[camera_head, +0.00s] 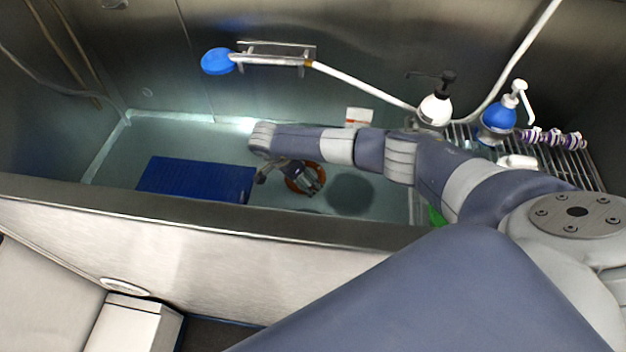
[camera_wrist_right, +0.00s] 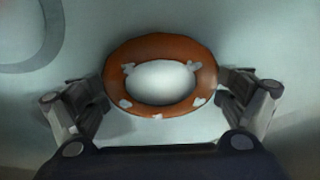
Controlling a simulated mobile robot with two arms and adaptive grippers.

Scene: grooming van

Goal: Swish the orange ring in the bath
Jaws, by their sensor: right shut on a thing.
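The orange ring (camera_head: 303,186) is in the bath, low over its pale floor (camera_head: 391,205). In the right wrist view the orange ring (camera_wrist_right: 120,75) shows whole, with several whitish patches on it. My right gripper (camera_wrist_right: 161,80) is shut on the ring, a finger against each outer side. In the head view my right gripper (camera_head: 300,183) reaches down into the bath and partly covers the ring. I cannot tell whether the ring touches the bath floor. My left gripper is not in view.
A blue mat (camera_head: 195,180) lies on the bath floor to the left. The bath's front wall (camera_head: 200,213) runs between me and the ring. A blue shower head (camera_head: 217,61) hangs on the back wall. A wire rack (camera_head: 570,160) with pump bottles (camera_head: 497,120) stands at the right.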

